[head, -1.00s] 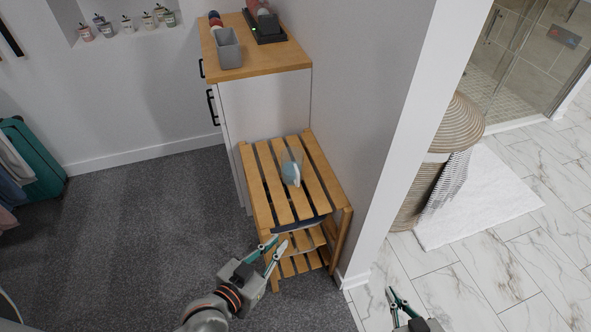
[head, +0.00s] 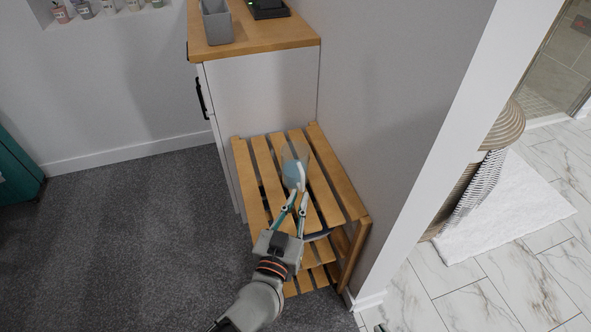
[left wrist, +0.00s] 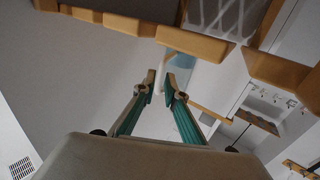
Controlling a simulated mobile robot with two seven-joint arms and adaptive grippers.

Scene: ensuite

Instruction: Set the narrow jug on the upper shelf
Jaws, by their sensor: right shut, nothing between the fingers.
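The narrow jug (head: 294,168) is see-through with pale blue in its lower part. It appears on the top slats of the wooden slatted rack (head: 246,165), near the middle. In the left wrist view the blue of the jug (left wrist: 182,61) shows just beyond the fingertips. My left gripper (head: 296,196) is over the front of the rack, with its tips close to the jug's near side. Its fingers are apart, with an empty gap between them in the left wrist view (left wrist: 161,87). Contact with the jug cannot be told. Only a tip of my right gripper (head: 380,328) shows at the bottom edge.
A wall edge (head: 440,150) borders the rack on the right. A woven basket (head: 470,185) stands beyond. Dark carpet (head: 130,240) at left is clear.

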